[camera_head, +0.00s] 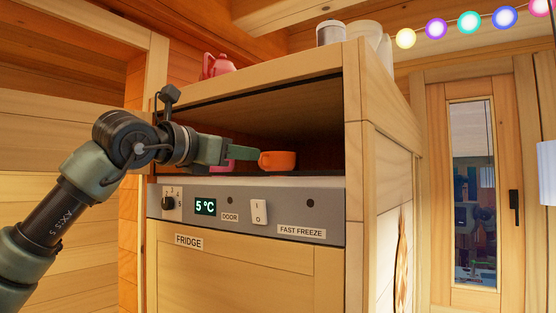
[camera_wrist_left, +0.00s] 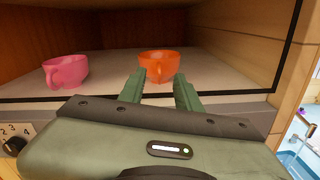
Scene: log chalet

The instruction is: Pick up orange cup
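The orange cup (camera_head: 278,160) stands upright in the open compartment above the fridge panel. My left gripper (camera_head: 258,153) reaches into the compartment from the left, close to the cup. In the left wrist view my left gripper (camera_wrist_left: 158,75) shows its two green fingers apart with nothing between them. A gap to the cup cannot be judged exactly. My right gripper is in neither view.
A pink cup (camera_wrist_left: 65,72) stands left of the orange one, mostly hidden behind my gripper in the head view. The compartment floor (camera_wrist_left: 110,78) has a front edge and a wooden right wall (camera_head: 352,120).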

